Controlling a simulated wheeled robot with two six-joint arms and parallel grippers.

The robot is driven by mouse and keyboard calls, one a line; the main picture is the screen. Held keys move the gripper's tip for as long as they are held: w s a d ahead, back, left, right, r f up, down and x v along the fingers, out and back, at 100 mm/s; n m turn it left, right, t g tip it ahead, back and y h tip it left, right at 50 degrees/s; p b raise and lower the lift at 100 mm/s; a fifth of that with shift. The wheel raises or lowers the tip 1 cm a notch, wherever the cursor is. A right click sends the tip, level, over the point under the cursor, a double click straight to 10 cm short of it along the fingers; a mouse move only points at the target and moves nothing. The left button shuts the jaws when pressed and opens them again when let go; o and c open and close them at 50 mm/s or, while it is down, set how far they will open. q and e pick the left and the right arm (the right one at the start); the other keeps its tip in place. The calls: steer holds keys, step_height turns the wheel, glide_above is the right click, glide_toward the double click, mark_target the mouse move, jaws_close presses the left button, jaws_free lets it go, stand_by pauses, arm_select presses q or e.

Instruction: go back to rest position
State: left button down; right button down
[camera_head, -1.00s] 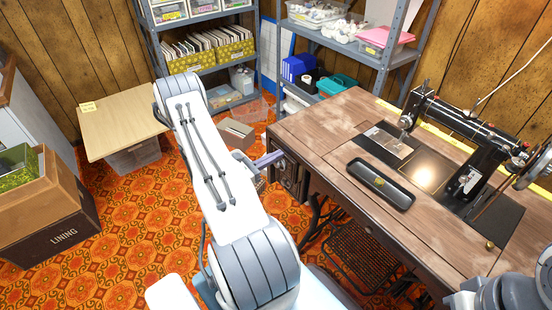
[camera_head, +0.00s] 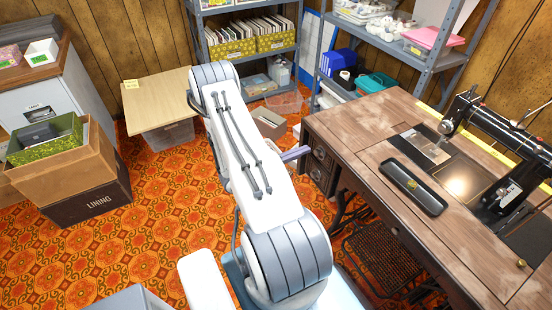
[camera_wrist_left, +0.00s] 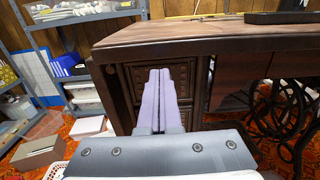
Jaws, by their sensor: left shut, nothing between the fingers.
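My left gripper (camera_head: 296,153) points toward the drawer side of the wooden sewing table (camera_head: 352,115), mostly behind my left arm in the head view. In the left wrist view, its two pale purple fingers (camera_wrist_left: 158,85) lie together, shut and empty. They stand in front of the dark carved drawers (camera_wrist_left: 190,78), below the tabletop; I cannot tell the exact gap. My right gripper is not in view.
A black sewing machine (camera_head: 500,140) and a black tray (camera_head: 413,187) are on the table. Grey shelves (camera_head: 315,62) stand behind. A low wooden table (camera_head: 155,102) and a box marked LINING (camera_head: 92,200) are left. Patterned floor between is clear.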

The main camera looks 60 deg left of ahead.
arm_select(q)
steer(key=s, duration=0.8)
steer(key=w+d+r+m+g+h, duration=0.35)
steer(key=d+m, duration=0.25)
steer(key=d, duration=0.2)
steer(key=w+d+r+m+g+h, duration=0.2)
steer(key=w+d+m+g+h, duration=0.25)
steer(key=d, duration=0.35)
steer(key=w+d+r+m+g+h, duration=0.3)
steer(key=d+m+g+h, duration=0.15)
steer(key=d+m, duration=0.35)
steer(key=s+d+r+m+g+y, duration=0.2)
steer(key=s+d+m+g+y, duration=0.3)
steer(key=d+m, duration=0.35)
steer(key=s+d+r+m+g+y, duration=0.3)
steer(key=s+d+m+g+y, duration=0.15)
steer(key=d+m, duration=0.45)
steer(key=s+d+r+m+t+y, duration=0.2)
steer(key=s+d+m+t, duration=0.25)
steer(key=m, duration=0.25)
step_height(320, 180, up, 17)
steer(key=p, duration=1.7)
steer(key=shift+s+a+r, duration=0.15)
steer(key=shift+a, duration=0.05)
steer(key=shift+g, duration=0.25)
